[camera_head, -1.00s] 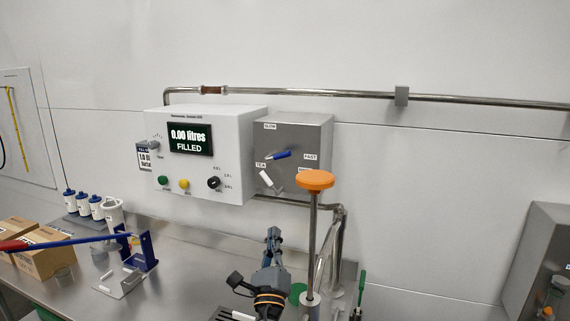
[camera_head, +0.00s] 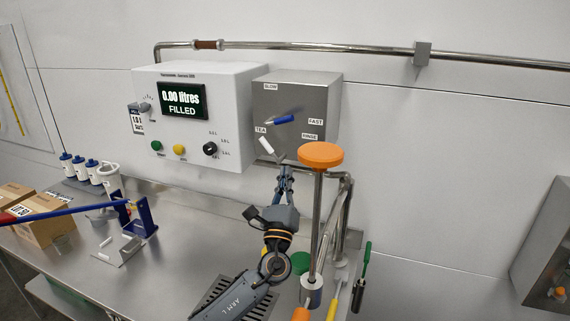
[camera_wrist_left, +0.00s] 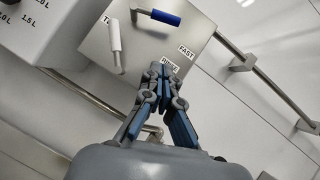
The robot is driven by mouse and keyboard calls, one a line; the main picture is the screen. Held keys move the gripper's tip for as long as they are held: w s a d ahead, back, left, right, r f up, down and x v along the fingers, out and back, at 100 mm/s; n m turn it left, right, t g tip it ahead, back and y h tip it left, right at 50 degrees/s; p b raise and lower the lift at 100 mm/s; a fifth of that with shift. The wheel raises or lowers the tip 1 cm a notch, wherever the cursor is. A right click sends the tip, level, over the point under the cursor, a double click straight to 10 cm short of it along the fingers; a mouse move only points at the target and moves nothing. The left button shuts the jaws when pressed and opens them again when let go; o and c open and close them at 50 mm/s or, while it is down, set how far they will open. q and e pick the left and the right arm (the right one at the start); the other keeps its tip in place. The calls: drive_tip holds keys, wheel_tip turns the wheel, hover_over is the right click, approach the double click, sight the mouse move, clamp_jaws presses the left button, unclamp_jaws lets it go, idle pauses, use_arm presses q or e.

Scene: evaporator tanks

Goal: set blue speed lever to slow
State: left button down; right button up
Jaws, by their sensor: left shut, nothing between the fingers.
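The blue speed lever (camera_head: 281,120) is on the front of the grey control box (camera_head: 322,92), its blue grip pointing right toward the FAST label. The SLOW label is above it, at the top of the box. The blue lever also shows in the left wrist view (camera_wrist_left: 163,17), at the top. A white lever (camera_head: 266,146) sits below it, between the TEA and RINSE labels. My left gripper (camera_head: 285,168) is just below the box, under the levers, and looks empty. In the left wrist view its fingertips (camera_wrist_left: 160,66) are together by the RINSE label. My right gripper is not in view.
An orange knob (camera_head: 320,155) on a metal post stands right of my left gripper, near the box. A white panel (camera_head: 235,92) reading 0.00 litres FILLED adjoins the box on the left. A steel pipe (camera_head: 350,50) runs above.

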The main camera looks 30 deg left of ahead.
sight(281, 119)
use_arm(q)
drive_tip(key=w+a+r+p, duration=0.4)
drive_tip(key=w+r+p, duration=0.1)
drive_tip(key=r, duration=0.3)
drive_tip(key=shift+w+a+p, duration=0.3)
drive_tip(key=shift+w+p, duration=0.1)
drive_tip(key=shift+w, duration=0.4)
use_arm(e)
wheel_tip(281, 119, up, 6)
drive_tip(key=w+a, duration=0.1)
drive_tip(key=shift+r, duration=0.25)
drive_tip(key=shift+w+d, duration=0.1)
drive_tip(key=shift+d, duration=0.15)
use_arm(q)
drive_tip(key=shift+w, duration=0.1)
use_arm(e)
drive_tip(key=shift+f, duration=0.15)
